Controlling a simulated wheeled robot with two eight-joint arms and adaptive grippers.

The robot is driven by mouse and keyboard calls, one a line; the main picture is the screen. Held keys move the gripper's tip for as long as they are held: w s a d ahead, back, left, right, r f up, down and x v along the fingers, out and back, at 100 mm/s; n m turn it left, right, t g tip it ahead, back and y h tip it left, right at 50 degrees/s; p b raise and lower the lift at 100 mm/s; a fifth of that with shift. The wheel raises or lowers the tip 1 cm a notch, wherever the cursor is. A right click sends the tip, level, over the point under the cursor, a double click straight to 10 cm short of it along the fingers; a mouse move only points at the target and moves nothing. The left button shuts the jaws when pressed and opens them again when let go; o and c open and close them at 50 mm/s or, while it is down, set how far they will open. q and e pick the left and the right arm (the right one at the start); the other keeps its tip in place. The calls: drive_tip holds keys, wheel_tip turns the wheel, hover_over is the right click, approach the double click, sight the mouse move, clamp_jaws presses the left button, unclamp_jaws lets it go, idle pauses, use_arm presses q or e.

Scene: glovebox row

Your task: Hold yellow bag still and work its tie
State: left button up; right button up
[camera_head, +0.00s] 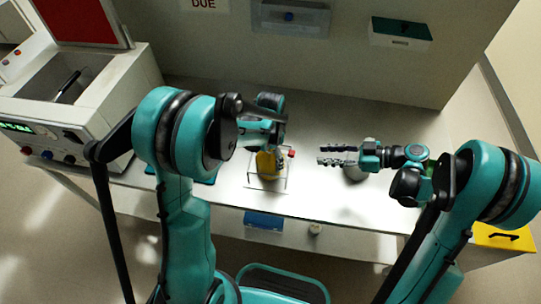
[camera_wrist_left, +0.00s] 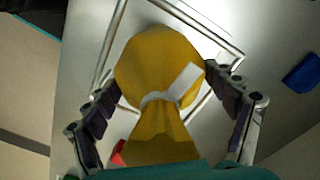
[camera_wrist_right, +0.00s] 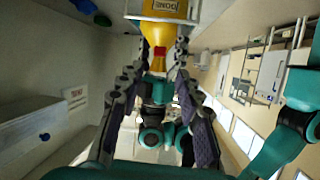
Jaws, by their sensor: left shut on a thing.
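The yellow bag (camera_head: 266,165) stands on the white bench inside a clear-walled holder (camera_head: 268,187). In the left wrist view the bag (camera_wrist_left: 158,60) has a gathered neck with a white tie (camera_wrist_left: 160,98) and a white tag (camera_wrist_left: 184,82). My left gripper (camera_wrist_left: 162,78) has its fingers on both sides of the bag and is shut on it. My right gripper (camera_head: 322,155) is open and empty, right of the bag and apart from it. In the right wrist view, yellow material (camera_wrist_right: 165,32) lies beyond its parted fingertips (camera_wrist_right: 164,52).
A red piece (camera_head: 291,153) shows beside the bag. A white machine (camera_head: 90,100) stands at the left of the bench. A blue bin (camera_head: 263,220) is at the bench's front. A yellow bin (camera_head: 505,237) is at the far right. The bench behind my right gripper is clear.

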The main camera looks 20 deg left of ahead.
sight(293, 153)
drive_tip(key=shift+n, duration=0.8)
drive_tip(key=x, duration=1)
drive_tip(key=shift+w+a+r, duration=0.1)
drive_tip(key=shift+a+r, duration=0.1)
drive_tip(key=shift+r, duration=0.15)
drive_tip(key=shift+c, duration=0.3)
drive_tip(key=shift+d, duration=0.1)
clamp_jaws()
